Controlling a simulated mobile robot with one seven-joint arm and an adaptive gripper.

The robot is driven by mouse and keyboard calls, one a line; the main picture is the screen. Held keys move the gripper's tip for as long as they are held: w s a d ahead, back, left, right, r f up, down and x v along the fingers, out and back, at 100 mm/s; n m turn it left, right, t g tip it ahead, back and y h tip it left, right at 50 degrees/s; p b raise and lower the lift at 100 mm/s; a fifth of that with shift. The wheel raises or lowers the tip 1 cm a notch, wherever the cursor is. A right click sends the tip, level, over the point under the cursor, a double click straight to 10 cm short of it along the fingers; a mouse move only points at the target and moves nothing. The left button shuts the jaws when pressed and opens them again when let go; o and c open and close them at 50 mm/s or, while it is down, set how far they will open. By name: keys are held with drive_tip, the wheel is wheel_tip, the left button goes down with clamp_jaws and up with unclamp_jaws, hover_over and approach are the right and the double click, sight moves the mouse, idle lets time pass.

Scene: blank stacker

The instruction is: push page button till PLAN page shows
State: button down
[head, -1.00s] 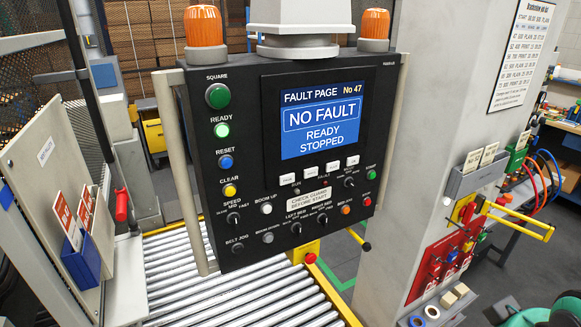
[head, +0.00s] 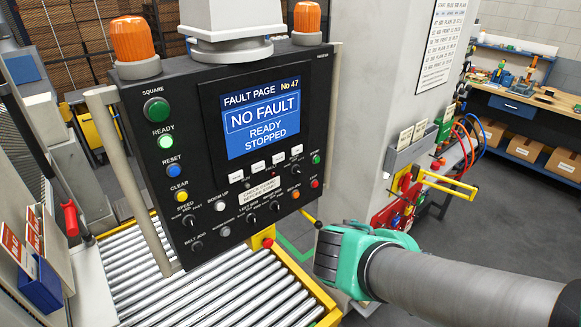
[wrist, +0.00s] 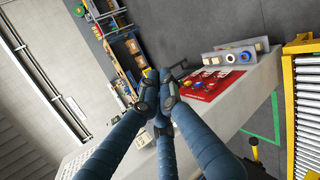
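The screen (head: 262,120) on the black control panel reads FAULT PAGE No 47, NO FAULT, READY STOPPED in the head view. A row of white buttons sits under it, from the leftmost button (head: 239,172) to the rightmost (head: 297,153). Their labels are too small to read, so I cannot tell which one is the page button. My gripper (wrist: 158,88) shows in the wrist view with its dark blue fingers drawn together at the tips, nothing visible between them. In the head view my teal-ended arm is at lower right, apart from the panel.
A pale post (head: 101,105) flanks the panel. A roller conveyor (head: 222,297) lies below.

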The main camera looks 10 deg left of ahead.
sight(243, 172)
drive_tip(key=w+a+r+n+t+p, duration=0.3)
drive_tip(key=w+a+r+n+t, duration=0.15)
drive_tip(key=w+a, duration=0.3)
drive_tip(key=a+n+t+y+p, duration=0.2)
drive_tip(key=a+n+t+y, duration=0.2)
drive_tip(key=a, duration=1)
drive_tip(key=a+r+n+t+y+p, duration=0.1)
drive_tip(key=a+n+t+y+p, duration=0.1)
drive_tip(key=a+n+t+y, duration=0.3)
drive_tip(key=a+n, duration=0.4)
drive_tip(key=a, duration=0.6)
drive_tip(key=shift+r+y, duration=0.15)
drive_tip(key=shift+y, duration=0.25)
drive_tip(key=shift+w+a, duration=0.1)
drive_tip(key=shift+w, duration=0.1)
drive_tip(key=w+a, duration=0.6)
drive_tip(key=shift+w+a+b, duration=0.55)
drive_tip(key=shift+b, duration=0.1)
idle(0.6)
drive_tip(key=shift+s+d, duration=0.1)
idle(0.3)
drive_tip(key=shift+s+d, duration=0.45)
